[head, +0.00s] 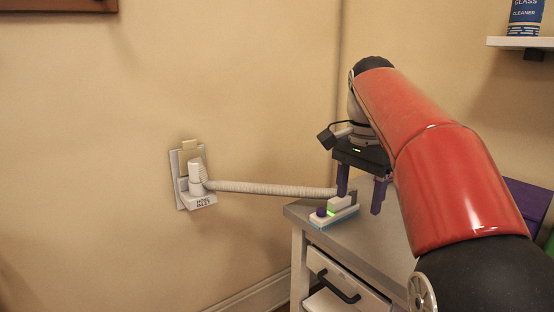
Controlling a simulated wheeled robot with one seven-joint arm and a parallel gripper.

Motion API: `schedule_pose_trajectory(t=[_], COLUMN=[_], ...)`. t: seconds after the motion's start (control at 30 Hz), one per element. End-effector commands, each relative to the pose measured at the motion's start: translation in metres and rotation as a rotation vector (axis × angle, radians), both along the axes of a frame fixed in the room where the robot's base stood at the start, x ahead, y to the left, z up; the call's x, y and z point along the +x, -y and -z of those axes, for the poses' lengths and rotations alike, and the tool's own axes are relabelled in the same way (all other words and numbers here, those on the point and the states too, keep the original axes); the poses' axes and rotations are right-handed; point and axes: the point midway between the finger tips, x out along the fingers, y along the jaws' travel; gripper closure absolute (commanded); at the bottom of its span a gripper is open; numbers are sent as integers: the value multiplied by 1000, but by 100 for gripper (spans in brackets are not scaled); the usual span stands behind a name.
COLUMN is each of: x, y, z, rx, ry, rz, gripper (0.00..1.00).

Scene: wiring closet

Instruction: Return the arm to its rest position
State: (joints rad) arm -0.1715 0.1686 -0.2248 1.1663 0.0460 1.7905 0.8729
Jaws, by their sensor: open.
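My red and black arm reaches in from the right side of the head view. My gripper (361,200) points down over the cabinet top (372,228), with its two purple fingers apart. A small pale device (335,212) with a green light and a purple knob sits on the cabinet near its left corner. My left finger is right by this device; I cannot tell whether they touch. The right finger stands clear of it, and I see nothing held between the fingers.
A pale hose (270,188) runs from the wall hose inlet (197,187) toward the device. The cabinet has a drawer (333,277) with a black handle. A shelf (520,43) at upper right holds a glass cleaner bottle (526,15). A purple object (527,200) is behind my arm.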

Motion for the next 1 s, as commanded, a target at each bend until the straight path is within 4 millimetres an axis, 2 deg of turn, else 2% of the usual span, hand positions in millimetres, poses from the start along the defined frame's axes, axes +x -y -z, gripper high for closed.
schedule_pose_trajectory(t=[0.27, 0.47, 0.57, 0.73, 0.9, 1.0], x=[-22, -50, -69, -119, -171, -192], y=[6, 9, 10, 7, 1, -1], z=[8, 20, 31, 67, 121, 149], rx=[14, 17, 11, -31, -121, -175], ry=[50, 112, 157, 264, 368, 406], rz=[-93, -207, -283, -479, -691, -786], gripper=[37, 37, 37, 37, 37, 37])
